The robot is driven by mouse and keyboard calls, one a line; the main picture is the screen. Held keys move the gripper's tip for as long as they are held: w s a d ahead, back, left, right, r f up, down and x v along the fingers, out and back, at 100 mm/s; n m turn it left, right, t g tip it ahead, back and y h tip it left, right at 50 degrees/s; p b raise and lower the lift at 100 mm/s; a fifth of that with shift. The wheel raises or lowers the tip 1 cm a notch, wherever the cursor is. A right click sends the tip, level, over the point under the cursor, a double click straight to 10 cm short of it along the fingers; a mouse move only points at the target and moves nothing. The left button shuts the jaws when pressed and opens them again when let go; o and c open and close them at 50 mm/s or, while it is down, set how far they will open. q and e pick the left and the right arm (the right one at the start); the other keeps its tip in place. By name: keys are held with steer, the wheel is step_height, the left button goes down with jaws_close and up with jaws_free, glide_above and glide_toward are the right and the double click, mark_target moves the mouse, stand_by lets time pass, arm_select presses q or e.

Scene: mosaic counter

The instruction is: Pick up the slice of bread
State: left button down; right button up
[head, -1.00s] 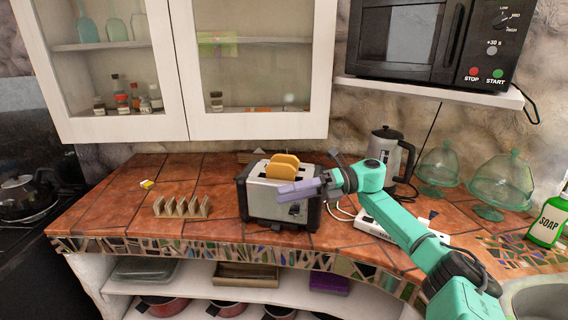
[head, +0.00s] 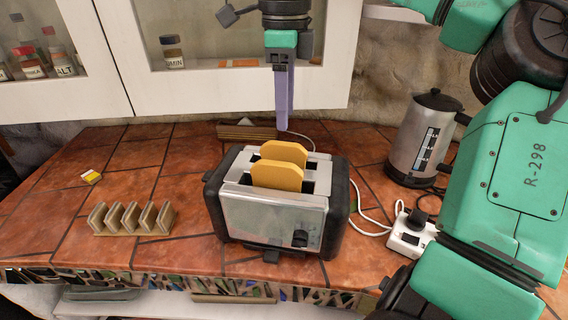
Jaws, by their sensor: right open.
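Two yellow-orange slices of bread stand upright in the toaster, the front slice (head: 277,176) before the back slice (head: 284,153). Their lower parts are hidden in the slots. The silver and black toaster (head: 268,214) stands on the tiled counter. My right gripper (head: 283,128) points down, with its purple fingers above and behind the toaster in the picture. It is open and holds nothing; the fingers overlap from this angle. It is apart from both slices. My left gripper is not in view.
A kettle (head: 422,140) and a power strip (head: 410,236) are at right. The cabinet (head: 225,90) hangs above. The counter left of the toaster is mostly clear.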

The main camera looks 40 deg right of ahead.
mark_target(283, 143)
steer(key=f, duration=0.5)
steer(key=w+f, duration=0.1)
steer(key=f, duration=0.2)
steer(key=shift+d+f+p, duration=0.2)
steer(key=shift+f+p, duration=0.15)
steer(key=shift+f, duration=0.1)
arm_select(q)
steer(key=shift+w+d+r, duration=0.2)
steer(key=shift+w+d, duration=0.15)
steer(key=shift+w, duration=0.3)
arm_select(e)
jaws_close()
